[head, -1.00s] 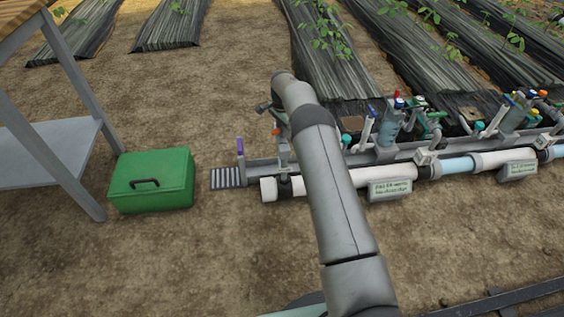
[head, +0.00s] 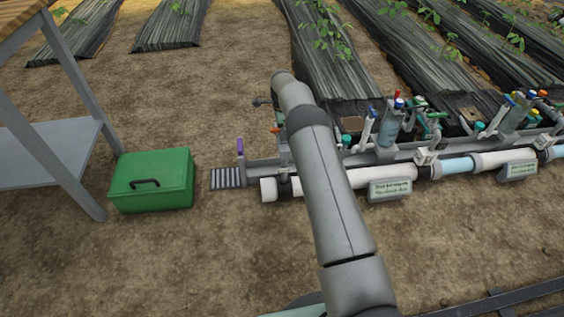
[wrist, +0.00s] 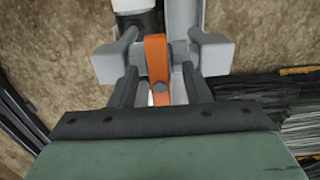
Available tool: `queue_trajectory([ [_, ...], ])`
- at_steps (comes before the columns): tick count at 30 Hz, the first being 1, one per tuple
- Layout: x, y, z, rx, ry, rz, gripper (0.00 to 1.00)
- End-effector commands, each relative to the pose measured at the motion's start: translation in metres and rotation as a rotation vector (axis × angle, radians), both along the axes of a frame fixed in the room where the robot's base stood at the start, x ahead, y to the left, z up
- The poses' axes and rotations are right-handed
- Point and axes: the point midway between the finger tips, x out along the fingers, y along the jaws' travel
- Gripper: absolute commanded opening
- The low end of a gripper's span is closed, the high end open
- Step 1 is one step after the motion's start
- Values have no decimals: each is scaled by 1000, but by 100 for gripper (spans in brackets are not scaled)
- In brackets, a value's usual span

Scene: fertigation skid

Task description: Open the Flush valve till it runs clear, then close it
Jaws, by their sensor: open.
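An orange lever (wrist: 157,72) stands between the two fingers of my gripper (wrist: 160,58) in the wrist view. The fingers are open, one on each side of it, and I see gaps beside the lever. The lever is on a grey pipe fitting. In the head view an orange tip (head: 276,130) shows just left of my arm, near the left end of the pipe line; my arm hides most of the valve and my gripper there. I cannot read which valve is Flush. No running water is visible.
A green toolbox (head: 152,180) and a table (head: 45,150) are further left. Several fittings crowd the rail to the right. Bare soil lies in front.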

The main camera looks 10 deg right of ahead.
Motion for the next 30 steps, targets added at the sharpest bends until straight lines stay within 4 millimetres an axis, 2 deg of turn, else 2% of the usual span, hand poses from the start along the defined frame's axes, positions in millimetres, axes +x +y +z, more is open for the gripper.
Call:
queue_trajectory([
  [18,0,0,93,0,0,1,44],
  [30,-1,0,99,0,0,7,44],
])
